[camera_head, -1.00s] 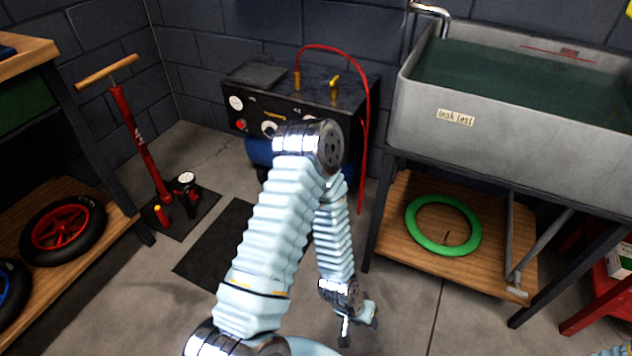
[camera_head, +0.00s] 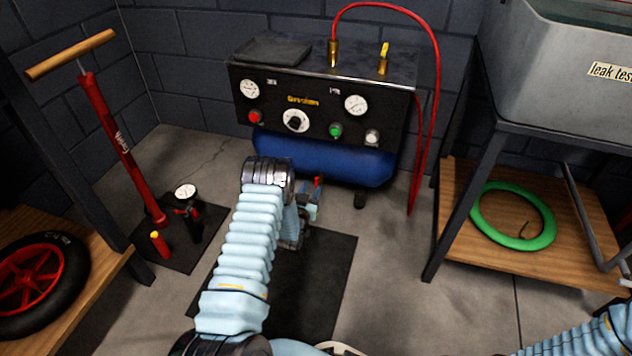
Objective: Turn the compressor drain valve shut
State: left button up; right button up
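The compressor has a black control panel (camera_head: 318,112) above a blue tank (camera_head: 345,160) and stands against the back wall. A small red part (camera_head: 318,181), which looks like the drain valve's handle, shows just under the tank. My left gripper (camera_head: 312,203) is low in front of the tank, close to this red part. My own forearm hides part of the gripper. I cannot tell whether its fingers are apart or whether they touch the red part. The valve's body is hidden. My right gripper is out of view; only part of my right arm shows at the lower right.
A yellow-handled brass valve (camera_head: 383,60) and a red hose (camera_head: 438,80) are on top of the compressor. A red floor pump (camera_head: 120,150) stands at left. A metal sink (camera_head: 560,85) and a shelf with a green ring (camera_head: 480,225) are at right.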

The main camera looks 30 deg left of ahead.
aim_at(316, 180)
pick_arm(q)
jog(key=b+x, duration=0.1)
jog(key=x, duration=0.4)
jog(key=shift+w, duration=0.45)
grip_shut()
